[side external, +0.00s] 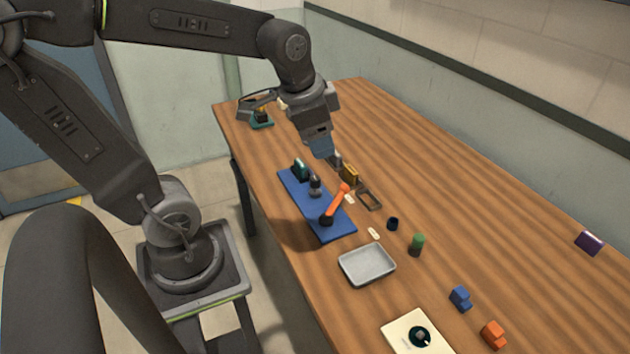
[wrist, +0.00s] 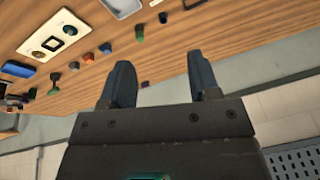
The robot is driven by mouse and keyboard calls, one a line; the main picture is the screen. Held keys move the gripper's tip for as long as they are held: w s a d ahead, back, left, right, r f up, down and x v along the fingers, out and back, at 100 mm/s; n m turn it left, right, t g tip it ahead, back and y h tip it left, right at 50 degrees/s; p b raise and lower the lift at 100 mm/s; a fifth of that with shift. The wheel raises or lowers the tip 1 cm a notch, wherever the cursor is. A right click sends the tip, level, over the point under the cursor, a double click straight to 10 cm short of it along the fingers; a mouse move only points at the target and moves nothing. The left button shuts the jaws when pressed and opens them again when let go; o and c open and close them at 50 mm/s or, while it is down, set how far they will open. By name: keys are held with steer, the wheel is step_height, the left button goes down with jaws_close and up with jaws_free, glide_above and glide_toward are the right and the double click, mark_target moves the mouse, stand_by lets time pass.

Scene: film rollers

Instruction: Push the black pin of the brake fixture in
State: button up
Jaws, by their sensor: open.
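A blue base plate (side external: 341,231) lies on the table and carries the fixture parts. An orange lever (side external: 339,199) leans up from a dark round foot (side external: 326,219) at its near end. A dark upright post (side external: 315,186) stands near its middle, and a dark green block (side external: 300,169) at its far end. I cannot tell which part is the black pin. My gripper (side external: 321,146) is above the table, up and a little right of the plate's far end in the side view. In the wrist view my gripper (wrist: 160,65) is open, with nothing between its fingers.
A yellow block (side external: 350,174) and a dark frame (side external: 369,195) lie right of the plate. A grey tray (side external: 367,278), a green cylinder (side external: 417,243), blue (side external: 460,297) and orange blocks (side external: 493,334) and a cream panel (side external: 395,330) are nearer. The table's right side is mostly clear.

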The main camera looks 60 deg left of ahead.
steer(key=w+a+f+m+g, duration=0.25)
steer(key=w+a+f, duration=0.3)
steer(key=a, duration=0.45)
steer(key=m+g, duration=0.1)
steer(key=m, duration=0.3)
glide_toward(315, 178)
steer(key=shift+h, duration=0.4)
steer(key=f, duration=0.9)
steer(key=shift+w+a+f, duration=0.15)
steer(key=shift+a+f, duration=0.2)
steer(key=shift+f, duration=0.05)
steer(key=shift+c, duration=0.3)
jaws_close()
